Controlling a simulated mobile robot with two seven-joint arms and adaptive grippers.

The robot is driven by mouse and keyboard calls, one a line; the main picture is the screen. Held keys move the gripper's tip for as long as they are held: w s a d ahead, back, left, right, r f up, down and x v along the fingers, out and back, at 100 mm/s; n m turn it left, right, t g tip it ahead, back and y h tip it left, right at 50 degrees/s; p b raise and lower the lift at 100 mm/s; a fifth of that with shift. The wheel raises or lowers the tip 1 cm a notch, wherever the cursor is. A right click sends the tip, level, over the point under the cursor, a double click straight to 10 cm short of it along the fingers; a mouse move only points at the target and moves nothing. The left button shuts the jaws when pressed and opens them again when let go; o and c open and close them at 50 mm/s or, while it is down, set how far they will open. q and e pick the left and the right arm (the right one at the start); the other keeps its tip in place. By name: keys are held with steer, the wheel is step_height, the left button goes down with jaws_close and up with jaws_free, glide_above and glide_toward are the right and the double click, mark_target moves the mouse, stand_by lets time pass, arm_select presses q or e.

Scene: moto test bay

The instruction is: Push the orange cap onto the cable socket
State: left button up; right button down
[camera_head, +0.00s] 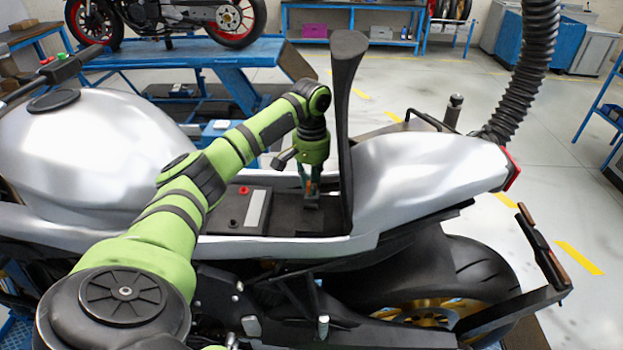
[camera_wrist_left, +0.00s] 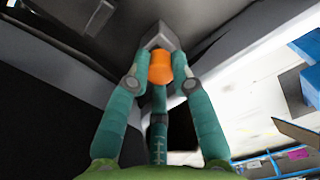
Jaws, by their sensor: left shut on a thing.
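The orange cap (camera_wrist_left: 160,68) shows between the teal fingers of my left gripper (camera_wrist_left: 160,84) in the left wrist view. The gripper is shut on it. A grey angular block (camera_wrist_left: 161,38), which looks like the cable socket, is directly beyond the cap. The cap overlaps its near edge, and I cannot tell whether it is seated or only touching. In the head view my left gripper (camera_head: 310,186) points down into the open seat bay, just over a small dark block (camera_head: 311,201). The cap is hardly visible there. My right gripper is not in view.
The raised seat (camera_head: 345,120) stands upright just right of the gripper. A battery box (camera_head: 243,207) with a red terminal lies to its left. The silver tank (camera_head: 85,150) and silver tail (camera_head: 425,170) flank the bay. A ribbed hose (camera_head: 527,70) hangs at the right.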

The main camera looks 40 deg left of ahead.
arm_select(q)
steer(key=shift+r, duration=0.3)
steer(key=shift+f+m, duration=0.2)
steer(key=shift+m, duration=0.8)
stand_by(0.6)
steer(key=shift+f, duration=0.55)
stand_by(1.0)
steer(key=o, duration=0.8)
step_height(320, 180, up, 7)
steer(key=shift+r, duration=0.2)
